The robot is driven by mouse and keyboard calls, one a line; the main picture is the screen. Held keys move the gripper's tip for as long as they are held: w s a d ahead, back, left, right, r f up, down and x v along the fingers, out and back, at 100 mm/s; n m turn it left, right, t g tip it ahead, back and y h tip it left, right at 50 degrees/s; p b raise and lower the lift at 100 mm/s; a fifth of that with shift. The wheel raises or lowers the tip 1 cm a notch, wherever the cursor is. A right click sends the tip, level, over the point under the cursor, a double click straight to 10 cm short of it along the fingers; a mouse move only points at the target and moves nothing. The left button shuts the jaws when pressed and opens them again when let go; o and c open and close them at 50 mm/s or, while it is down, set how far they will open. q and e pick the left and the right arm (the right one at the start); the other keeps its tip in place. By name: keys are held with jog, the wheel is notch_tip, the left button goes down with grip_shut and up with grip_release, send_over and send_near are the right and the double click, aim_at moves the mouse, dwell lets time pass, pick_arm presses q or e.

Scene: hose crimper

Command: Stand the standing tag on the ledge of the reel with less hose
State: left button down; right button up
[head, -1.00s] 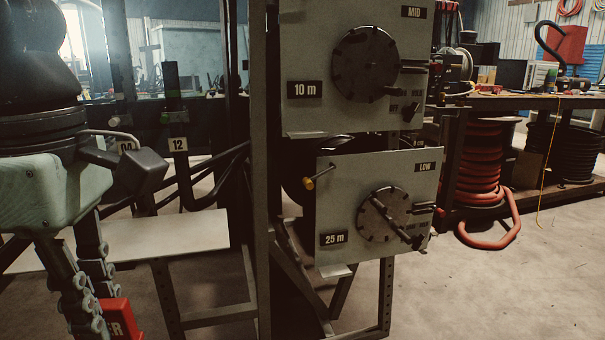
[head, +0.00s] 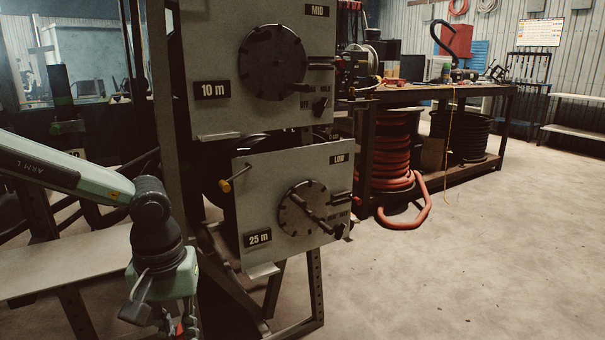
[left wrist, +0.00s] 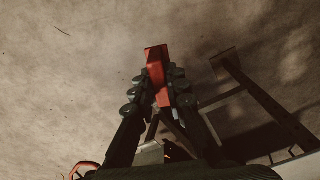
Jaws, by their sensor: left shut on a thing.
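My left gripper (left wrist: 158,82) is shut on a red tag (left wrist: 157,62), which sticks out beyond the fingertips over the floor in the left wrist view. In the head view, the hand is at the bottom left, and its fingers are mostly cut off by the frame edge. The MID reel panel (head: 215,55) is labelled 10 m and has a narrow ledge (head: 217,137) at its lower edge. The LOW reel panel (head: 260,185), labelled 25 m, has a similar ledge (head: 263,271). Both ledges look empty. The hand is left of and below the LOW panel. The panels largely hide the hose.
The dark reel frame (head: 318,290) stands on the floor. A yellow-tipped handle (head: 226,186) juts from the LOW panel's left side. A grey shelf (head: 60,264) is at left. A workbench (head: 470,92) with a red hose coil (head: 392,160) stands behind. Floor at right is clear.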

pick_arm(q)
jog(key=shift+w+d+f+m, duration=0.2)
jog(key=shift+w+f+m, duration=0.35)
jog(key=shift+f+m, duration=0.05)
jog(key=shift+w+d+f+m, duration=0.2)
jog(key=shift+w+f+m, duration=0.35)
jog(key=shift+m, duration=0.05)
jog(key=shift+w+a+r, duration=0.2)
jog(key=shift+w+a, duration=0.05)
jog(key=shift+a, duration=0.2)
jog(key=a+r+n, duration=0.2)
jog(key=a+r, duration=0.1)
jog(key=a, duration=0.5)
jog(key=a+r+n, duration=0.1)
jog(key=a+r, duration=0.2)
jog(key=a, duration=0.6)
jog(key=s+a+n, duration=0.3)
jog(key=s+a, duration=0.1)
jog(key=a, duration=0.5)
jog(key=s+a+f+n, duration=0.1)
jog(key=s+f, duration=0.2)
jog(key=f, duration=0.2)
jog(key=shift+s, duration=0.4)
